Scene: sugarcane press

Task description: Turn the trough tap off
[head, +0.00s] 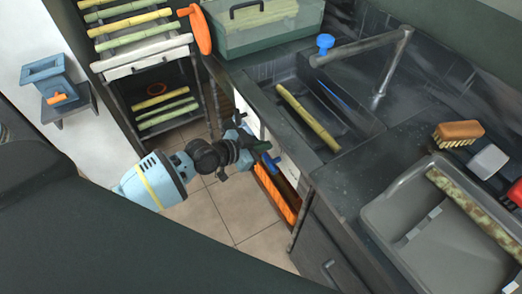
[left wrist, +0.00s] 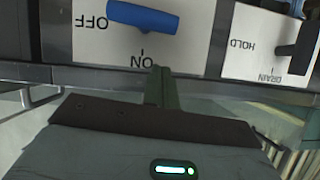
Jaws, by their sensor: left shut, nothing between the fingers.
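The blue tap lever (left wrist: 143,17) is on a white panel (left wrist: 65,45) marked OFF and ON, upside down in the left wrist view. It lies roughly level there, its left end near OFF and away from the ON mark. In the head view the blue lever (head: 270,161) shows on the counter front. My left gripper (head: 263,147) is shut and empty close to the lever; its fingers (left wrist: 160,88) end just below ON. I cannot tell whether they touch the panel. A thin blue streak (head: 333,94) shows in the dark trough (head: 350,137). My right gripper is out of view.
A second panel (left wrist: 245,68) marked HOLD and DRAIN has a black lever (left wrist: 295,48). A cane piece (head: 307,117) lies across the trough beneath a grey spout (head: 360,46) with a blue knob (head: 325,42). An orange-edged item (head: 275,195) sits below the counter.

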